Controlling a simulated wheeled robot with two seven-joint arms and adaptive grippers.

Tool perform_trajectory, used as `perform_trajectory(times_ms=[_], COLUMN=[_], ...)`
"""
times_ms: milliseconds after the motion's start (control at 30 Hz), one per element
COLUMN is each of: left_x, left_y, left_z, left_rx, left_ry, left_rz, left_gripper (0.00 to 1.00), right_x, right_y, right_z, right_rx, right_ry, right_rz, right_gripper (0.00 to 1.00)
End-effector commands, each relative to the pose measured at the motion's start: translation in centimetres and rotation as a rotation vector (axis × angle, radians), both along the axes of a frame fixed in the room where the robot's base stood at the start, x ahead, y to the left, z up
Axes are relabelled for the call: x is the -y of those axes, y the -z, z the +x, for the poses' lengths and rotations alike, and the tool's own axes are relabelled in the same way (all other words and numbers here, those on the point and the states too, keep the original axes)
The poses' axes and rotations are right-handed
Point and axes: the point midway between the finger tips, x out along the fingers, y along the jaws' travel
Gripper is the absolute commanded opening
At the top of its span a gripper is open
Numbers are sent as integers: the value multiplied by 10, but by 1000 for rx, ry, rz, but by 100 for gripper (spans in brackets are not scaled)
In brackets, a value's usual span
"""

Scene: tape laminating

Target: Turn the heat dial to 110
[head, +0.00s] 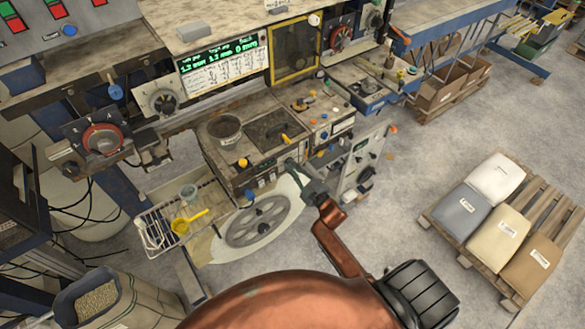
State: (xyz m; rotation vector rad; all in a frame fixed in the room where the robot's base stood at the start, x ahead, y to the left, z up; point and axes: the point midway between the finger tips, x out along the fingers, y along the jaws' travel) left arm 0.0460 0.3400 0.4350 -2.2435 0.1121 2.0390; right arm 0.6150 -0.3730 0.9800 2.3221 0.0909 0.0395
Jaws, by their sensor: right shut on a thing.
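My right gripper (297,172) reaches in at the end of my copper-coloured arm. It is shut on a small knob at the front panel of the laminating machine (240,178), just right of small displays. The gripper covers most of the knob, and no scale or reading of 110 can be made out, so I cannot confirm its label or setting. Larger dials show elsewhere: a red dial (102,139), a pale dial (161,101) and a dark dial (366,174) on a lower box. My left gripper is not in view.
A green-lit display board (222,62) stands behind the panel. A wire rack (170,220) with a yellow scoop (189,221) juts out at left.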

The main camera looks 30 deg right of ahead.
Motion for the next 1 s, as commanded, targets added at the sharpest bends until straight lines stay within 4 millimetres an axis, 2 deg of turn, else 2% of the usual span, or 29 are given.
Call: perform_trajectory(times_ms=[400,967,1000], left_x=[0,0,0], left_y=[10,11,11], left_z=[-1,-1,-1], left_rx=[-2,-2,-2], left_ry=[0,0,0], left_rz=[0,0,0], left_gripper=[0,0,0], right_x=[-1,-2,-2], right_y=[3,3,3], right_z=[-1,-1,-1], right_rx=[16,17,17], right_ry=[0,0,0], right_rz=[-198,-228,-228], right_gripper=[0,0,10])
